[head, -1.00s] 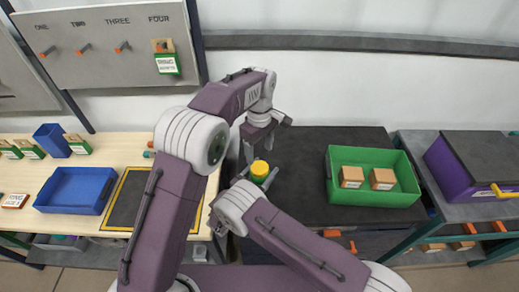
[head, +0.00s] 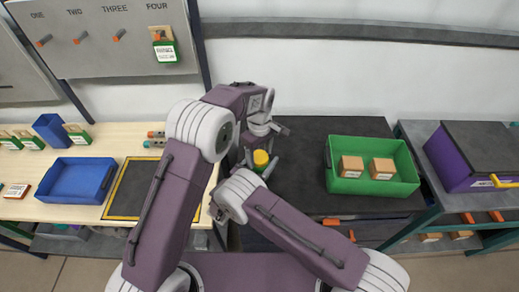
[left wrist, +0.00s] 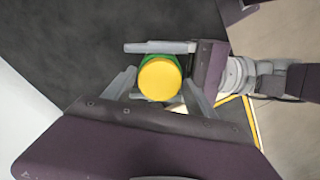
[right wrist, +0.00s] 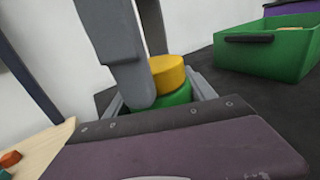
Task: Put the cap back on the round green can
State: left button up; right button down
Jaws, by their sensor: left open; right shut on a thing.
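The round green can (right wrist: 176,97) stands upright with the yellow cap (right wrist: 167,72) on its top. In the head view the cap (head: 260,157) shows above the dark table. My right gripper (right wrist: 158,90) is shut on the can, a finger on each side. My left gripper (left wrist: 160,78) is open above, with its fingers on either side of the cap in the left wrist view, apart from it. In the right wrist view a left finger hides part of the cap's left side. I cannot tell whether the cap is fully seated.
A green bin (head: 350,187) with two boxes stands on the dark table to the right. A blue tray (head: 72,192) and a dark mat with a yellow border (head: 136,188) lie on the wooden table to the left. My two arms are close together around the can.

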jog(key=shift+f, duration=0.1)
pick_arm(q)
jog(key=c, duration=1.3)
jog(key=m, duration=1.2)
jog(key=shift+f, duration=0.1)
jog(key=m, duration=0.6)
jog(key=shift+m, duration=0.3)
jog(key=m, duration=0.5)
jog(key=shift+m, duration=0.4)
jog(key=o, duration=1.6)
jog(key=shift+o, duration=0.2)
